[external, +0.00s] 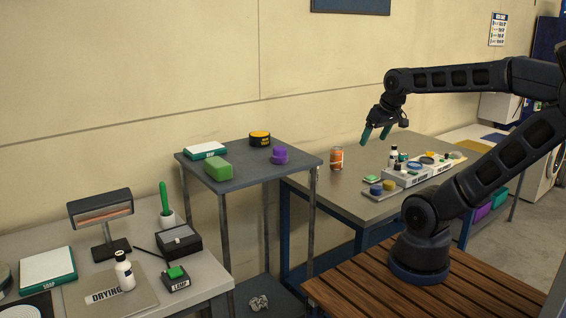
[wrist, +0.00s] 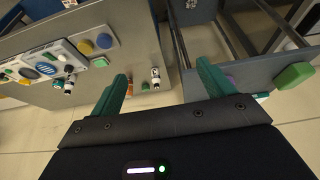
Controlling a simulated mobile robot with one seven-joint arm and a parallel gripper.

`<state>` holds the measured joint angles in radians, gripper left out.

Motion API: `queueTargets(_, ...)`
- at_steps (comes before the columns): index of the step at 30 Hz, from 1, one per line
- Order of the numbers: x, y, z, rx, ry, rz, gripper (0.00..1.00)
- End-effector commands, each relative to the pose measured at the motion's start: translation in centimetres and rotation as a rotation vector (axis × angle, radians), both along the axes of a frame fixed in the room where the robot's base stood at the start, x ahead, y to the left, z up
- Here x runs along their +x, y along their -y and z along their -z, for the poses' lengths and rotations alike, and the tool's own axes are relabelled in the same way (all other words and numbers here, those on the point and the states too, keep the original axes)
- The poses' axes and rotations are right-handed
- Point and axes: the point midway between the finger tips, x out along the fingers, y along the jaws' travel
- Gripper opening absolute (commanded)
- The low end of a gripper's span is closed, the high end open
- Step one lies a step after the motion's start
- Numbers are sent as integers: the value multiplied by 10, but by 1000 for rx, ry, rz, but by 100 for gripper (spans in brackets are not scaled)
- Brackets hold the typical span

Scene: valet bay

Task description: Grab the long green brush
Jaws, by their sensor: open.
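A long green handle (external: 164,196), which looks like the brush, stands upright in a small white cup (external: 168,219) on the left counter in the external view. Its lower end is hidden in the cup. My gripper (external: 376,136) is far to the right of it, raised above the left edge of the right-hand table. Its two teal fingers are apart with nothing between them, as the wrist view also shows (wrist: 163,84). I cannot make out the green handle in the wrist view.
A grey stand (external: 243,166) with a green block (external: 218,168) lies between my gripper and the left counter. A lamp (external: 102,220), a black box (external: 179,242) and a white bottle (external: 124,271) surround the cup. An orange jar (external: 336,158) stands below my gripper.

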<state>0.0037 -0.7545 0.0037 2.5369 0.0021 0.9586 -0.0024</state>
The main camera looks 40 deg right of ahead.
Motion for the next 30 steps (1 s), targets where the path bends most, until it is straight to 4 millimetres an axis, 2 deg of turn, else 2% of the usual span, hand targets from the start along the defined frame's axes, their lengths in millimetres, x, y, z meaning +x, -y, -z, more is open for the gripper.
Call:
queueTargets(6,0,0,0,0,0,0,81)
queueTargets(11,0,0,0,0,0,0,50)
queueTargets(12,0,0,0,0,0,0,46)
queueTargets(20,1,0,0,0,0,1,46)
queueTargets(23,7,-3,-5,10,-4,12,46)
queueTargets(26,23,-8,-16,33,-16,45,46)
queueTargets(30,57,-23,-37,82,-45,119,46)
